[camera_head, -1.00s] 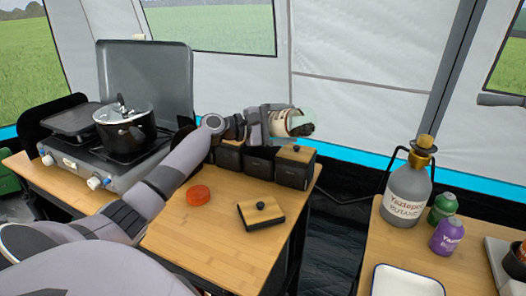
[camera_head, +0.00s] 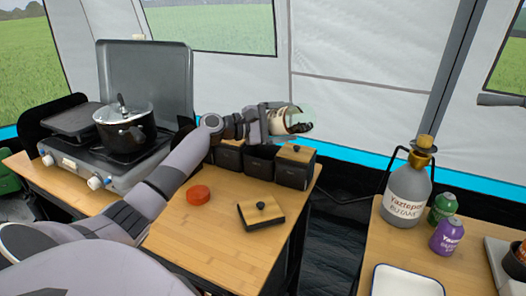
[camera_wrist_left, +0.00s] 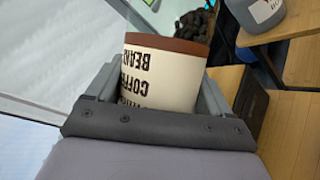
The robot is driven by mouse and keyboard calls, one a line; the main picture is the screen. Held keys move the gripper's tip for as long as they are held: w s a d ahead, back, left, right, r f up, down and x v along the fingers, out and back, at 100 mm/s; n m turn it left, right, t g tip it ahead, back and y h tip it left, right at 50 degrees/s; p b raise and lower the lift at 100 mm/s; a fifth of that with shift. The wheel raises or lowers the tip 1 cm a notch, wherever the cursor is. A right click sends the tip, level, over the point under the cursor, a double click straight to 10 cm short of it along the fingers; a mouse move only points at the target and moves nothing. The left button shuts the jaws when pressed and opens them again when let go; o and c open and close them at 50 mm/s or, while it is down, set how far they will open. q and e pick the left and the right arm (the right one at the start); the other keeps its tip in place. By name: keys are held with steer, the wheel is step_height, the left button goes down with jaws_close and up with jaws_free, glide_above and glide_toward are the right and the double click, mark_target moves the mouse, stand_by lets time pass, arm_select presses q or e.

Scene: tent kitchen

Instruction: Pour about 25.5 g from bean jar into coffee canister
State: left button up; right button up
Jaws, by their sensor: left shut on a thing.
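The bean jar (camera_head: 295,119), white with a brown rim and a clear upper part, is held tilted above the row of canisters by my left gripper (camera_head: 278,122), shut around its body. In the left wrist view the jar (camera_wrist_left: 160,82) shows its "COFFEE BEANS" label upside down, with dark beans (camera_wrist_left: 194,24) at the mouth end. Black canisters stand below, including a middle one (camera_head: 258,164) without a visible wooden lid; its inside is hidden. I cannot tell for certain which is the coffee canister. My right gripper is out of view.
A wooden lid with a black knob (camera_head: 261,212) and a round red lid (camera_head: 198,195) lie on the table. A lidded canister (camera_head: 295,168) stands at the row's right end. A stove with a pot (camera_head: 125,127) is left. A separate right table holds a butane bottle (camera_head: 407,195).

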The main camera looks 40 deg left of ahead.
arm_select(q)
steer(key=shift+a+f+n+t+h+b, duration=0.15)
steer(key=shift+a+f+n+t+b, duration=0.15)
steer(key=shift+a+n+b, duration=0.4)
steer(key=shift+a+f+n+t+h+b, duration=0.2)
steer(key=shift+a+n+t+b, duration=0.25)
steer(key=shift+n, duration=0.35)
stand_by(6.5)
